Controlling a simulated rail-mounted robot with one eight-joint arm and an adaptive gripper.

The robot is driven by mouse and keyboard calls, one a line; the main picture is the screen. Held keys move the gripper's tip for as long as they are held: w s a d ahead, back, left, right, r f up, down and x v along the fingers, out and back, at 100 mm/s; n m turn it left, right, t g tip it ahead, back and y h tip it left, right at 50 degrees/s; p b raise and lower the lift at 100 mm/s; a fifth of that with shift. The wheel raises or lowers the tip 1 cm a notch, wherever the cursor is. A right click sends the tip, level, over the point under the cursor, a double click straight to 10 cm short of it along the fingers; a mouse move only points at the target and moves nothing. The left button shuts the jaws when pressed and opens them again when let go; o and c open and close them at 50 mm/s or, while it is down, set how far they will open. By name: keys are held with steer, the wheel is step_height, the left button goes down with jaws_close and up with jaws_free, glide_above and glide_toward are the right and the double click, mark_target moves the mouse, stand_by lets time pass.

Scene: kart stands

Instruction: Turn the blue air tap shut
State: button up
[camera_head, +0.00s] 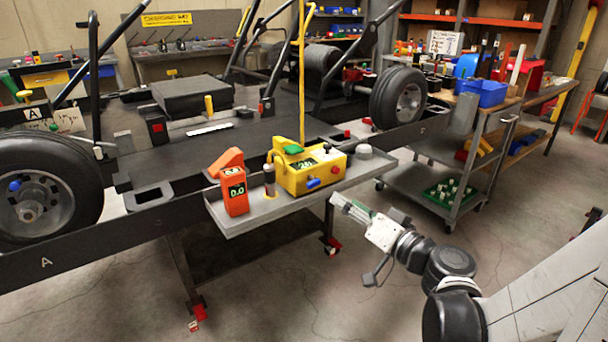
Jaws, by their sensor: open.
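A blue tap handle (314,183) sits low on the front face of a yellow control box (312,171). The box rests on a grey tray (262,213) at the kart's near side. Its top carries a green part and a small green display, and a red button is on its right side. My gripper (340,202) is open and empty, in front of the tray and to the lower right of the box. It is apart from the blue handle and points toward the upper left. The handle's exact turn angle is too small to tell.
An orange meter (233,189) stands left of the box on the tray, with a small dark cylinder between them. A yellow hose (301,75) rises behind the box. A grey cart (434,185) stands to the right. The floor around my arm is clear.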

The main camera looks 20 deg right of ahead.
steer(key=s+n, duration=0.2)
steer(key=n, duration=0.6)
glide_toward(307, 176)
steer(key=x, duration=0.6)
steer(key=shift+w+a+b, duration=0.1)
steer(key=shift+w+b, duration=0.1)
steer(key=shift+b, duration=0.1)
steer(key=shift+c, duration=0.5)
steer(key=c, duration=1)
steer(key=shift+m, duration=0.5)
steer(key=shift+c, duration=0.2)
steer(key=o, duration=1.1)
steer(key=shift+o, duration=0.2)
